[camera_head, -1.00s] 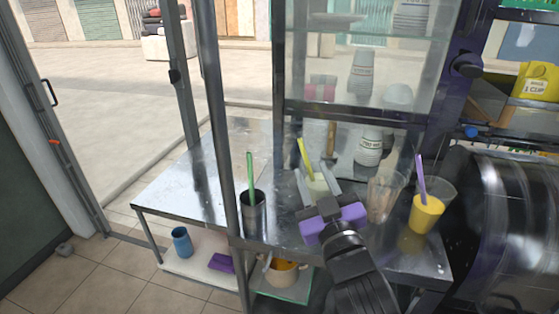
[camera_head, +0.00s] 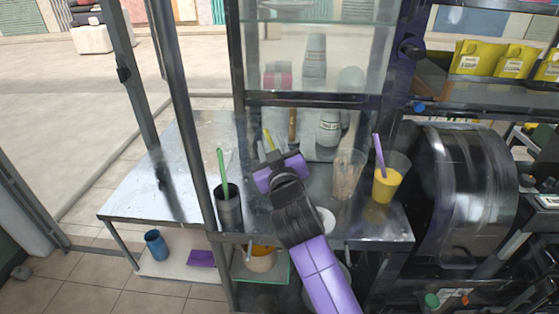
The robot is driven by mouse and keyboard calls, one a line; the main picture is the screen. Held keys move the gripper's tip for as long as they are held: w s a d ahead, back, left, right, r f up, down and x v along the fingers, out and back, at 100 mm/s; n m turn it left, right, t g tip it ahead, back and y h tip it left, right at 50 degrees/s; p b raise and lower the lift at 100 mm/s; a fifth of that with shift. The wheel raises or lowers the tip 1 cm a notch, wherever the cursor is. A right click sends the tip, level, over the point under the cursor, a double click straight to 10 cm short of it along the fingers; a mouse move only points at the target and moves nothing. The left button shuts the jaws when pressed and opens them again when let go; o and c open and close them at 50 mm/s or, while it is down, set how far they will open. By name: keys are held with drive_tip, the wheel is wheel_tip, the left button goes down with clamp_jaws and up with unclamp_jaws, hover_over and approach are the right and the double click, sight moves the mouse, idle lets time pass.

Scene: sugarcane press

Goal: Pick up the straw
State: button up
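My gripper (camera_head: 272,153) has purple sides and grey fingers and is over the metal table, at the straw; touching or apart cannot be told. Its purple body hides most of the fingers, so their opening is unclear. A green straw (camera_head: 222,169) stands in a dark metal cup (camera_head: 228,207) to the left. A purple straw (camera_head: 379,155) leans in a clear cup of yellow juice (camera_head: 386,185) to the right.
The metal table (camera_head: 150,195) is bare at the left. A clear cup (camera_head: 346,176) stands right of my gripper, with stacked cups (camera_head: 328,130) behind. A dark post (camera_head: 191,130) rises at left. The press drum (camera_head: 470,180) is at right.

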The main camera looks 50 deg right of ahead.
drive_tip(key=shift+w+d, duration=0.35)
drive_tip(key=shift+w, duration=0.15)
clamp_jaws()
drive_tip(key=shift+r, duration=0.1)
